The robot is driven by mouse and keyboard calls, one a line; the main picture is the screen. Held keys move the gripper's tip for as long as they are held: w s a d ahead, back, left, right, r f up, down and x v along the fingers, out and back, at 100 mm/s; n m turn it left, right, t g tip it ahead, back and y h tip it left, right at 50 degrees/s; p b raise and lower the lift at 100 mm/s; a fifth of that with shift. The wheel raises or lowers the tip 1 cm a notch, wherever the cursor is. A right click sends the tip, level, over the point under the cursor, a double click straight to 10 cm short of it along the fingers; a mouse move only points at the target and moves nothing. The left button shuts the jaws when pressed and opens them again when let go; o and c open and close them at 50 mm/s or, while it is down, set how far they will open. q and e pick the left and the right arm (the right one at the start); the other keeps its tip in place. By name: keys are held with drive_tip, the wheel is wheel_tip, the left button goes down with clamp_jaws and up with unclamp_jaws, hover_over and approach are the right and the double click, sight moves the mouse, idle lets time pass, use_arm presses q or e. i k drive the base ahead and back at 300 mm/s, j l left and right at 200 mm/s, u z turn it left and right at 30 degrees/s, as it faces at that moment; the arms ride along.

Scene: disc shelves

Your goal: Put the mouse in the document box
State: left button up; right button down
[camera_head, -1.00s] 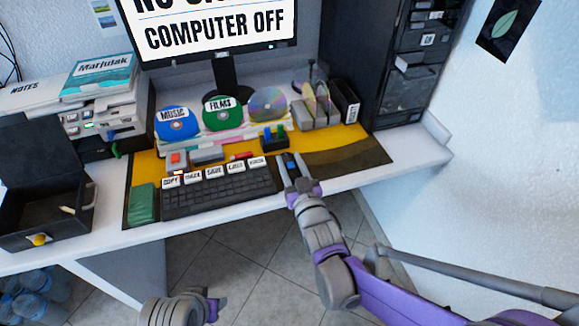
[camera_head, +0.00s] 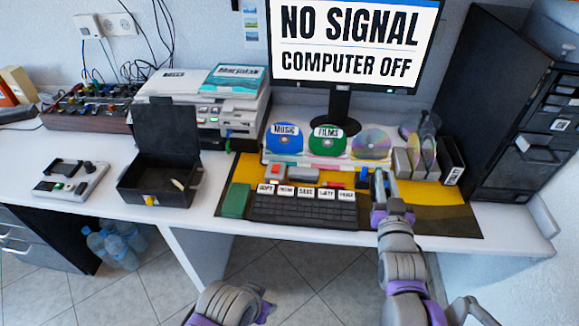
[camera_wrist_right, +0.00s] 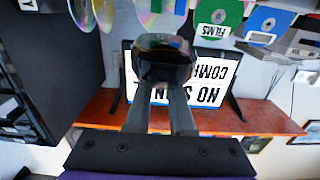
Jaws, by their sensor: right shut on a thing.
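The mouse (camera_wrist_right: 163,60) is a dark, glossy rounded shape between the fingertips of my right gripper (camera_wrist_right: 161,85) in the wrist view. In the head view, my right gripper (camera_head: 380,178) is shut on it near the right end of the keyboard, in front of the discs. The mouse is mostly hidden by the fingers there. The document box (camera_head: 152,200) is a black box with its lid (camera_head: 166,128) standing open, on the desk at left, with a small pale item inside. My left gripper (camera_head: 264,306) is at the bottom edge; its fingers are unclear.
The keyboard (camera_head: 303,212) and a green block (camera_head: 236,200) lie on the yellow mat between gripper and box. The monitor (camera_head: 345,45) stands behind, with labelled discs (camera_head: 327,138) in front of it. A grey device (camera_head: 72,181) lies left of the box.

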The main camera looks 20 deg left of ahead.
sight(157, 185)
drive_tip(key=k+j, duration=0.1)
drive_tip(key=j, duration=0.4)
drive_tip(key=k+j, duration=0.1)
drive_tip(key=j, duration=0.85)
drive_tip(key=k+j, duration=0.15)
drive_tip(key=j, duration=0.35)
drive_tip(key=k+j, duration=0.1)
drive_tip(key=j, duration=0.35)
drive_tip(key=k+j, duration=0.1)
drive_tip(key=j, duration=0.4)
